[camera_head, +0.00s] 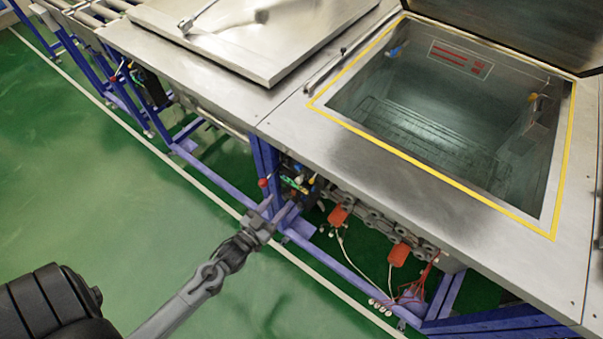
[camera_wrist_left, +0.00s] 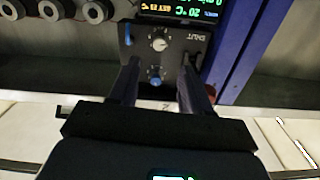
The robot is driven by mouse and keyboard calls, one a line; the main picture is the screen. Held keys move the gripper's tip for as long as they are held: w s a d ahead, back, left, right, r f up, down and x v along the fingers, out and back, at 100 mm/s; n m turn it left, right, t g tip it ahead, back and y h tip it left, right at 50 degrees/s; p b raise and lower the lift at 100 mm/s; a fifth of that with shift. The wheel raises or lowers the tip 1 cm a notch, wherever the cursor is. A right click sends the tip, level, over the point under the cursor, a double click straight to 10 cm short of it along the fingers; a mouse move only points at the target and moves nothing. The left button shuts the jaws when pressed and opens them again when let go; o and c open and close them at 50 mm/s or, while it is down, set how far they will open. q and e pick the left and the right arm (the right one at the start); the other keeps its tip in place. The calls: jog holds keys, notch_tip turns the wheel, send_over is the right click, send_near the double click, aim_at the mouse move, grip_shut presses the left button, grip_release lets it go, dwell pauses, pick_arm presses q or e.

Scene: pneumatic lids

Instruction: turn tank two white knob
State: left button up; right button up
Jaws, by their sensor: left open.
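In the left wrist view, a dark control panel (camera_wrist_left: 175,52) carries a round pale knob (camera_wrist_left: 159,44) with a small blue knob (camera_wrist_left: 154,73) below it. My left gripper (camera_wrist_left: 160,66) is open, its two fingers pointing at the panel on either side of the knobs. Nothing is held between the fingers. Whether they touch the panel cannot be told. In the head view, the left gripper (camera_head: 281,208) is low at the front of the tank frame, close below a cluster of small coloured fittings (camera_head: 297,182). The pale knob cannot be picked out there.
An open steel tank (camera_head: 335,101) with a yellow rim line stands at the right. A closed lid (camera_head: 240,35) covers the neighbouring tank. A blue frame post (camera_head: 262,160) stands near the gripper; it also shows in the wrist view (camera_wrist_left: 243,60). Orange boxes (camera_head: 338,215) with cables hang at right.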

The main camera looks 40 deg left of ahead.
aim_at(297, 182)
pick_arm(q)
jog(key=w+b, duration=0.1)
jog(key=w, duration=0.9)
jog(key=shift+w+a+r+b, duration=0.1)
jog(key=shift+w+a+b, duration=0.1)
jog(key=shift+b, duration=0.2)
pick_arm(e)
jog(key=shift+s+a+f, duration=0.1)
jog(key=shift+s+f, duration=0.15)
jog(key=shift+f, duration=0.65)
pick_arm(q)
jog(key=shift+c, duration=0.3)
grip_shut()
